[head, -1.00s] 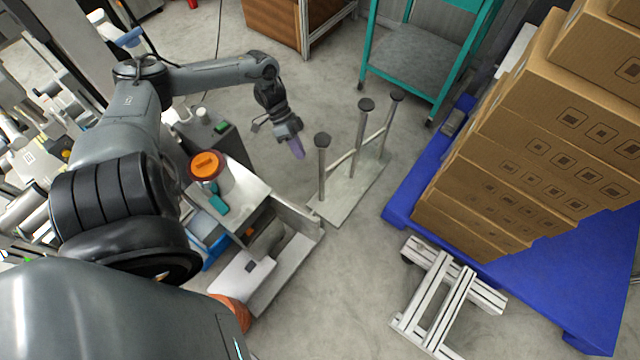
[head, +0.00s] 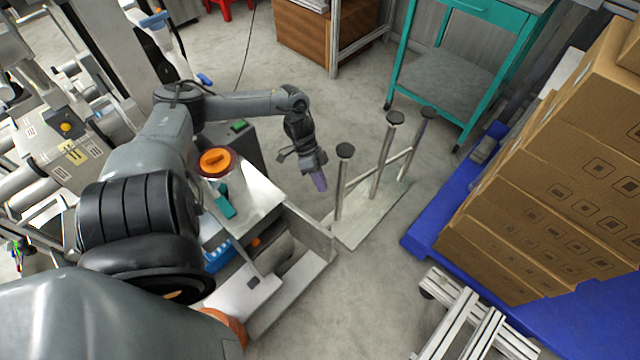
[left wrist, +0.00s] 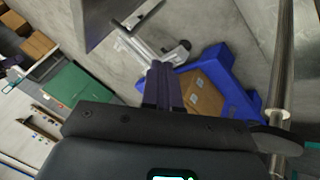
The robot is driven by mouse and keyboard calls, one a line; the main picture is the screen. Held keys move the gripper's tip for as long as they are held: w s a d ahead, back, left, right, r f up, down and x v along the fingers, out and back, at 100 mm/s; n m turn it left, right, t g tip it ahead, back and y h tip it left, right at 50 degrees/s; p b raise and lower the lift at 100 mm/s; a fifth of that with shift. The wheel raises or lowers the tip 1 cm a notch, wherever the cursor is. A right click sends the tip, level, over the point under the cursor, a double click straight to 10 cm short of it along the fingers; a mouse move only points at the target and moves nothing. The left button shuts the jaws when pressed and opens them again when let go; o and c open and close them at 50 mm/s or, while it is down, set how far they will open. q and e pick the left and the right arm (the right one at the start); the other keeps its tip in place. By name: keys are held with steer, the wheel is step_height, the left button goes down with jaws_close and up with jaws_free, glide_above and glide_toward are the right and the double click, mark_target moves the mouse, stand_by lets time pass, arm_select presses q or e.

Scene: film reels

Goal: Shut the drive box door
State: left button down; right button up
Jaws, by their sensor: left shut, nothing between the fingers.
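The drive box appears to be the low grey cabinet with a white top (head: 256,192) in the head view, left of centre. Its front is open. A pale grey panel (head: 308,231) stands out from it and appears to be the door; I cannot fully make out its hinge. My left gripper (head: 319,182) is shut and empty, pointing down above the floor, beyond the panel and apart from it. In the left wrist view its dark fingers (left wrist: 163,85) are together. A grey metal sheet shows at that view's top left. My right gripper is not in view.
A jar with an orange lid (head: 216,162) stands on the cabinet. A floor plate with three upright posts (head: 384,155) is right of my left gripper. A blue pallet (head: 424,229) with stacked cartons (head: 540,210) is farther right. A teal cart (head: 452,75) stands behind.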

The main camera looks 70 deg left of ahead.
mark_target(313, 230)
arm_select(q)
steer(key=d+f+b, duration=0.3)
steer(key=d+f, duration=0.3)
steer(key=d, duration=0.2)
steer(key=shift+s, duration=0.3)
steer(key=shift+r, duration=0.1)
